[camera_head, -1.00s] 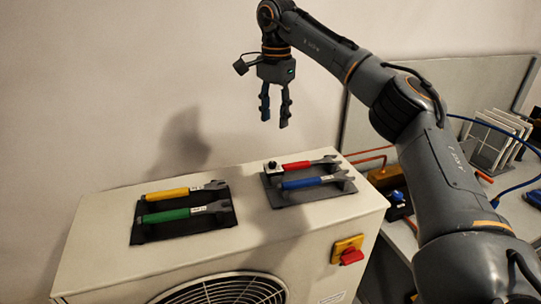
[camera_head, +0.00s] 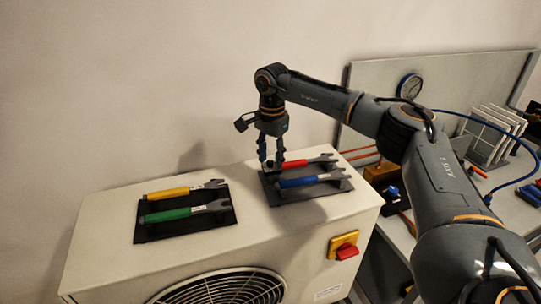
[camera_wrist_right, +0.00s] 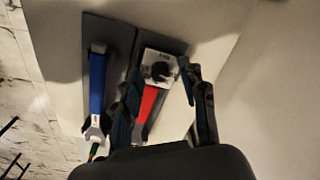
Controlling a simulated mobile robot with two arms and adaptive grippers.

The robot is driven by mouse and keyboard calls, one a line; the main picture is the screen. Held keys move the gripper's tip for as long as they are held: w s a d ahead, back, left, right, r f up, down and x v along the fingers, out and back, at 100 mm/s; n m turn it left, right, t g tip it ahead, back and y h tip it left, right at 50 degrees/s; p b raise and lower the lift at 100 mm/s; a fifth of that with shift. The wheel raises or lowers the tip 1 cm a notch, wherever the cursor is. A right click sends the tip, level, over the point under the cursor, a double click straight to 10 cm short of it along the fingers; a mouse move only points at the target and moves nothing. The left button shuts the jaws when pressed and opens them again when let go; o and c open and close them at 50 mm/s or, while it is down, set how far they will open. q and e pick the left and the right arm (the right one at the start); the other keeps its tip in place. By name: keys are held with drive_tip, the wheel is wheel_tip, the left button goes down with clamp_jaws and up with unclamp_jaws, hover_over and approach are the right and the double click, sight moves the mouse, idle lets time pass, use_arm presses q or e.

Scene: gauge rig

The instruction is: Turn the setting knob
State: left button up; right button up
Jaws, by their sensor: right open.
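A small black round knob on a white plate (camera_wrist_right: 163,71) shows in the right wrist view, at the end of the red-handled wrench (camera_wrist_right: 147,104). In the head view it is hidden behind my fingers. My right gripper (camera_head: 271,163) is open, pointing down over the left end of the red wrench (camera_head: 310,163). In the wrist view its fingers (camera_wrist_right: 160,76) lie on either side of the knob. Whether they touch it I cannot tell. A red rotary switch (camera_head: 347,252) on a yellow plate (camera_head: 338,241) sits on the unit's front. My left gripper is not in view.
A blue wrench (camera_head: 312,181) lies beside the red one on a dark mat (camera_head: 285,199). Yellow (camera_head: 172,193) and green (camera_head: 175,214) wrenches lie on another mat at left. The beige unit (camera_head: 100,225) has a fan grille (camera_head: 225,290). A round gauge (camera_head: 410,86) stands behind my arm.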

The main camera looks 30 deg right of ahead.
drive_tip(key=shift+c, duration=0.3)
clamp_jaws()
